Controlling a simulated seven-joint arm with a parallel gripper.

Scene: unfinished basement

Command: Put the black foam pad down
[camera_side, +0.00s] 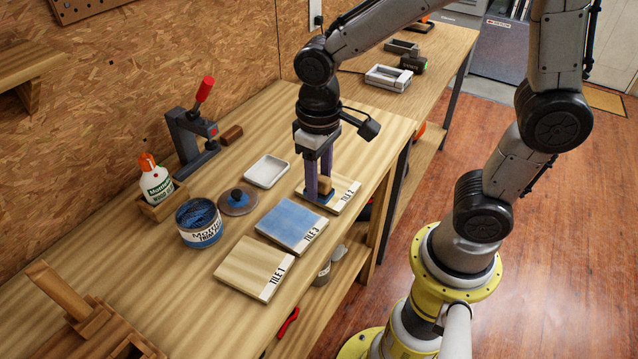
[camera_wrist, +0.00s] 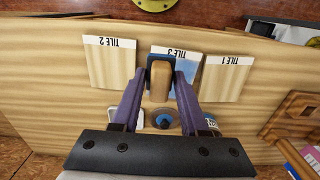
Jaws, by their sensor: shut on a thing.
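My gripper (camera_side: 319,190) is shut on a pad with a wooden block handle (camera_side: 325,184) and a dark, blue-tinted face underneath; this is the foam pad (camera_wrist: 160,80). In the side view it shows in front of Tile 2 (camera_side: 345,190); in the wrist view Tile 3 (camera_wrist: 183,62) lies behind it. It seems held above the table, but its height is hard to judge. Tile 3 (camera_side: 291,222) has a blue face. Tile 2 (camera_wrist: 110,65) and Tile 1 (camera_side: 252,264) show bare wood. A shallow white tray (camera_side: 266,170) looks empty.
An open can of blue paint (camera_side: 200,228) and its lid (camera_side: 238,205) stand left of the tiles. A glue bottle (camera_side: 156,184) and a red-handled clamp press (camera_side: 190,135) stand near the wall. Bare bench (camera_side: 180,290) lies left of Tile 1.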

